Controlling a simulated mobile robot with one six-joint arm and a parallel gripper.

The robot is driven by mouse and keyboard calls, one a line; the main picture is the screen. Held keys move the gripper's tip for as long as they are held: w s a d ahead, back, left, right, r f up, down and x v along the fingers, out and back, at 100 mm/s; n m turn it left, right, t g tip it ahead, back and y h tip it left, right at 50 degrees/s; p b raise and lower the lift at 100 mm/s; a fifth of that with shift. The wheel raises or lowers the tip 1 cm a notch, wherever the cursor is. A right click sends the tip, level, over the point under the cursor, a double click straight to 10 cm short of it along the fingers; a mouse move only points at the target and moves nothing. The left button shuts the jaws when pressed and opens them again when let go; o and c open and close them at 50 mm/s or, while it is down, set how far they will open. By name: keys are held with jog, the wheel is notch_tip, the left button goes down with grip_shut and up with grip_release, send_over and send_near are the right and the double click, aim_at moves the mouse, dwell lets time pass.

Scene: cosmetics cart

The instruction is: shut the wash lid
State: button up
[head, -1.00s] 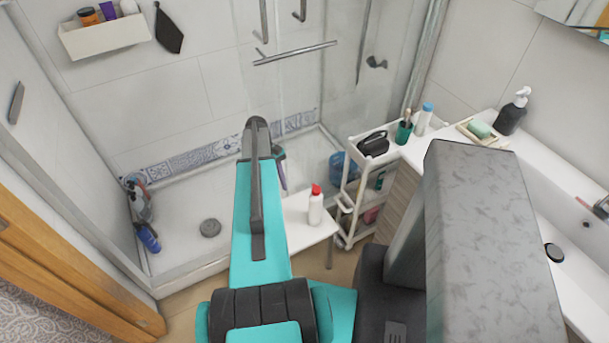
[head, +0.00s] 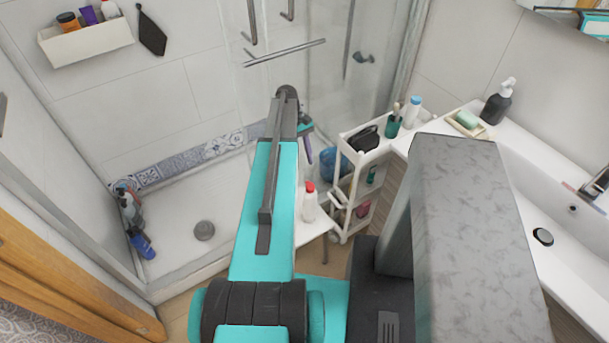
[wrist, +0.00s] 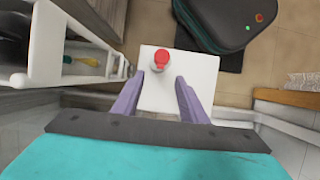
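The wash bottle (head: 309,204) is white with a red cap and stands upright on a small white stool (head: 311,230), partly hidden by my arm in the head view. In the wrist view the red cap (wrist: 162,60) is seen from above, over the stool top (wrist: 205,72). I cannot tell whether its lid is open or shut. My gripper (wrist: 159,78) has two purple fingers spread apart with nothing held. The cap appears just beyond the fingertips, between their lines. In the head view one purple finger (head: 309,150) shows behind my arm, above the bottle.
A white shelf cart (head: 340,200) stands right of the stool, with a dark item (head: 362,140) on top. The shower tray (head: 180,215) lies to the left. A sink counter (head: 540,190) is at the right. In the wrist view my dark base (wrist: 225,22) is beyond the stool.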

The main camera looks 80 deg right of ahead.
aim_at(309, 186)
jog(key=shift+a+f, duration=0.1)
jog(key=shift+f, duration=0.05)
jog(key=p+x, duration=0.2)
jog(key=x, duration=0.5)
dwell(0.4)
jog(key=shift+f, duration=0.1)
